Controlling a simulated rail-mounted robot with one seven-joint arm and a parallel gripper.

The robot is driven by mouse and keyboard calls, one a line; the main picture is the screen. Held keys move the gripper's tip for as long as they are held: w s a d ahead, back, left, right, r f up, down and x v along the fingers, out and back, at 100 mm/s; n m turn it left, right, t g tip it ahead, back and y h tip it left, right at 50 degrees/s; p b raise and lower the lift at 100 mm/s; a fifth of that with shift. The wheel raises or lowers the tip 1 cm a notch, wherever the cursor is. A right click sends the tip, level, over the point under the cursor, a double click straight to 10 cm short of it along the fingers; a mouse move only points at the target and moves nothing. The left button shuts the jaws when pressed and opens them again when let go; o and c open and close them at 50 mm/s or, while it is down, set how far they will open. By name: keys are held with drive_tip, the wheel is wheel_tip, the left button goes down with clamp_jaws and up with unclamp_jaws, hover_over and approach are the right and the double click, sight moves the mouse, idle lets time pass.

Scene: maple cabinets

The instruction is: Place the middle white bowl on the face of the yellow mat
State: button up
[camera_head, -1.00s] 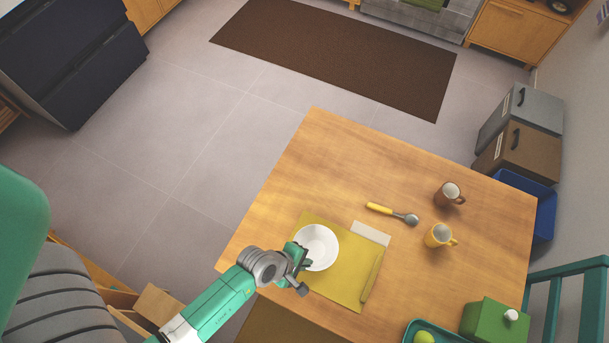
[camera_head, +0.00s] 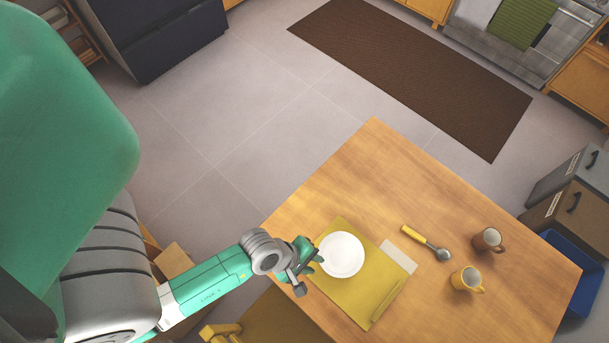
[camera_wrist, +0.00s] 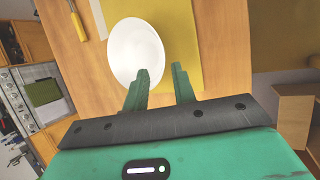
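One white bowl (camera_head: 341,255) sits on the yellow mat (camera_head: 352,305) near the mat's left edge in the head view. The wrist view shows the bowl (camera_wrist: 135,50) beyond my fingertips, with the mat (camera_wrist: 183,35) beside it. My gripper (camera_head: 313,257) is at the bowl's left side in the head view. No other white bowl is in view.
A pale card (camera_head: 398,256), a yellow-handled scoop (camera_head: 425,242), a brown mug (camera_head: 488,240) and a yellow mug (camera_head: 466,279) lie right of the bowl. A thin yellow strip (camera_head: 388,299) lies on the mat. The table's far part (camera_head: 375,160) is clear.

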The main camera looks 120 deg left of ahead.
drive_tip(key=v, duration=0.4)
drive_tip(key=shift+r, duration=0.1)
